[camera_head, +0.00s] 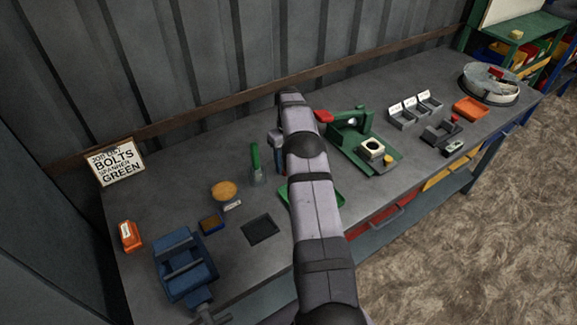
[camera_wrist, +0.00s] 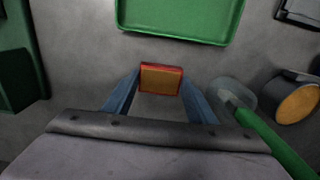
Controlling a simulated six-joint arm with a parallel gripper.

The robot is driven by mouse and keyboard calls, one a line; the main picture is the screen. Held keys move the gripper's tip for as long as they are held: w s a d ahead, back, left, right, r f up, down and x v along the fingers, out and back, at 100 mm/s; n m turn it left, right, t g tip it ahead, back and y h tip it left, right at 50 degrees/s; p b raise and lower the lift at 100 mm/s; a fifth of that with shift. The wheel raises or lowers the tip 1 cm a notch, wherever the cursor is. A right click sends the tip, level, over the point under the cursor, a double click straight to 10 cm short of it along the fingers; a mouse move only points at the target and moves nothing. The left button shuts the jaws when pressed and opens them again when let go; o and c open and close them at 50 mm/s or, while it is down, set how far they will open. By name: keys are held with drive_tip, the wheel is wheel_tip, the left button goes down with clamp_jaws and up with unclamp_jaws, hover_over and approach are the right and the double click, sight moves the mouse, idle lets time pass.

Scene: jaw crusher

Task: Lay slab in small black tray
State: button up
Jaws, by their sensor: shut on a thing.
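The slab (camera_wrist: 160,78), a small orange-brown block with a red edge, sits between the tips of my gripper's blue fingers (camera_wrist: 156,88) in the wrist view. My gripper is shut on it. In the head view my arm hides the slab and most of the gripper; only a bluish part shows left of the arm. The small black tray (camera_head: 260,229) lies flat on the bench, left of my arm, and looks empty. Its corner appears to show at the top right of the wrist view (camera_wrist: 300,11).
A green tray (camera_wrist: 180,18) lies ahead of the fingers. A green-handled brush (camera_wrist: 262,135) and a round orange-topped item (camera_wrist: 298,103) are at right. The green machine (camera_head: 350,135) stands right of my arm; a blue vise (camera_head: 185,265) is at front left.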

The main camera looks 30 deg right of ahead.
drive_tip(key=shift+r, duration=0.15)
wheel_tip(320, 180, up, 10)
drive_tip(key=b, duration=0.2)
idle(0.4)
